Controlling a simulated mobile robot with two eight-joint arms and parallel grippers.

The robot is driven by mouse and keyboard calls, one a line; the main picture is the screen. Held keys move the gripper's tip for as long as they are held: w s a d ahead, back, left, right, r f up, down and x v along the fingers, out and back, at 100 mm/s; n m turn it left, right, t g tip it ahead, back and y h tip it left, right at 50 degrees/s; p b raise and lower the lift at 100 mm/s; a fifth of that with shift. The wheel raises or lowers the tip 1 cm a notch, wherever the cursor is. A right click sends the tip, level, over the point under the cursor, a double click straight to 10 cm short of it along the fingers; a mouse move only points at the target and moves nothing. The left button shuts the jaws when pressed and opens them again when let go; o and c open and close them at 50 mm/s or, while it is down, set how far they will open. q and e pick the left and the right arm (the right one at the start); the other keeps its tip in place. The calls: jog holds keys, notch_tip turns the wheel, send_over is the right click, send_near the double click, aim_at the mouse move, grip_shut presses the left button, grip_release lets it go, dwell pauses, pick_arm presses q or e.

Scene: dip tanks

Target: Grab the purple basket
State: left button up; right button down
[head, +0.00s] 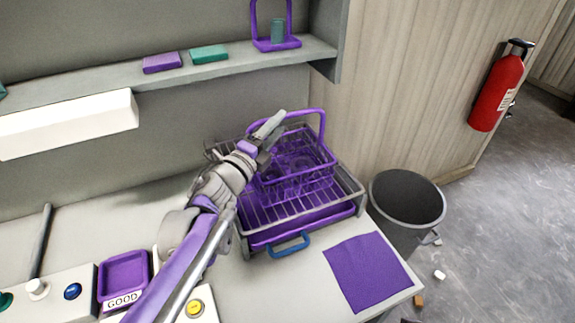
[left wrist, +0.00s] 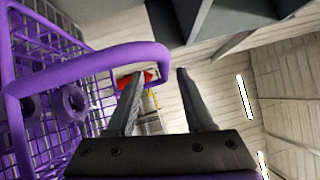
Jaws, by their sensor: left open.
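The purple basket (head: 318,158) is a mesh basket with a tall loop handle (head: 324,125). It stands upright on a wire rack (head: 350,190) over a purple tray. Round parts show inside it. My left gripper (head: 272,127) is at the upper left of the basket, beside the handle, partly covering the basket. In the left wrist view, the gripper (left wrist: 156,78) is open, its two fingers apart. The basket (left wrist: 60,100) fills the left side there, and its handle (left wrist: 90,68) reaches to the left finger. I cannot tell whether they touch. My right gripper is not in view.
A shelf (head: 225,70) above holds a purple block, a green block and a purple holder (head: 277,42). A purple cloth (head: 367,270) lies at the counter's right end, beside a grey bin (head: 405,205). A blue handle (head: 289,246) sticks out in front of the rack.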

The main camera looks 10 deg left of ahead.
aim_at(289, 116)
pick_arm(q)
jog(key=w+d, duration=0.1)
jog(key=w+d+r, duration=0.1)
jog(key=w, duration=0.1)
jog(key=shift+w+d+p, duration=0.1)
jog(key=shift+w+p, duration=0.05)
jog(key=shift+p, duration=0.2)
jog(key=shift+w+d, duration=0.1)
jog(key=shift+w, duration=0.3)
jog(key=shift+s, duration=0.1)
jog(key=shift+c, duration=0.2)
grip_shut()
dwell(0.5)
